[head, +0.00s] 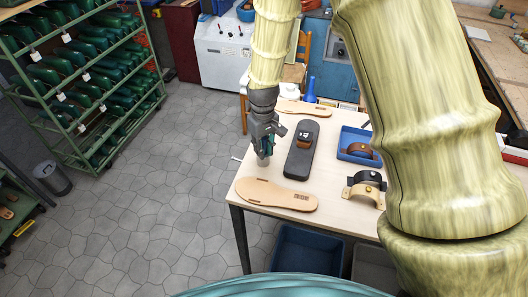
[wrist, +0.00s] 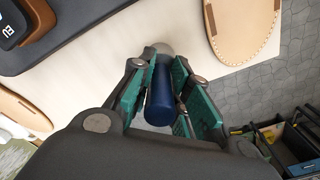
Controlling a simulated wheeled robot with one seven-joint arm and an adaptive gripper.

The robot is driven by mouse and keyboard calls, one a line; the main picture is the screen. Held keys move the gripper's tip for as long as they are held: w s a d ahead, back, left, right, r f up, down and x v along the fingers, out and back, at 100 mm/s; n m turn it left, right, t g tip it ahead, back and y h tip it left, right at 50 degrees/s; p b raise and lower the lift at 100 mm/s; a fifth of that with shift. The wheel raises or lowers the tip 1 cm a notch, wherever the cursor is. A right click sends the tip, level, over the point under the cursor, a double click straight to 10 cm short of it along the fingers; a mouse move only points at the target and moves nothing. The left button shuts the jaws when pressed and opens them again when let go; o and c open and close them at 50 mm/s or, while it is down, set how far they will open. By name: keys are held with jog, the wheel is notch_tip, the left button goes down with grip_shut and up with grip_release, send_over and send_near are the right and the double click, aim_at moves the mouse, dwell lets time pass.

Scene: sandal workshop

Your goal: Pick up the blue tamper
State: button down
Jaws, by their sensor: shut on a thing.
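The blue tamper (wrist: 160,98) is a dark blue cylinder with a rounded grey end (wrist: 163,48). It sits between the green pads of my gripper (wrist: 164,80) in the wrist view, and the jaws are shut on it. In the head view my gripper (head: 265,145) points down over the left edge of the table (head: 237,208). There the fingers hide most of the tamper, and a small pale part of it shows below them. I cannot tell whether it touches the tabletop.
A dark sandal sole (head: 301,160) lies just right of my gripper. A tan sole (head: 276,195) lies in front, another (head: 304,108) behind. A blue tray (head: 345,150) and sandal straps (head: 365,188) are farther right. Open floor (head: 180,190) lies left of the table.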

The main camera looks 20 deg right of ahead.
aim_at(265, 140)
jog(key=shift+w+r, duration=0.1)
jog(key=shift+r, duration=0.05)
jog(key=shift+r+b, duration=0.85)
jog(key=shift+r, duration=0.05)
jog(key=shift+s+d+r+b, duration=0.2)
jog(key=shift+s+r+b, duration=0.3)
jog(key=shift+r+b, duration=0.15)
jog(key=s+d+b, duration=0.2)
jog(key=s+d, duration=0.1)
jog(key=s, duration=0.4)
jog(key=s+d+r+b, duration=0.1)
jog(key=s+d+b, duration=0.1)
jog(key=s, duration=0.4)
jog(key=shift+s+d+r+b, duration=0.3)
jog(key=shift+s+d, duration=0.05)
jog(key=shift+d, duration=0.25)
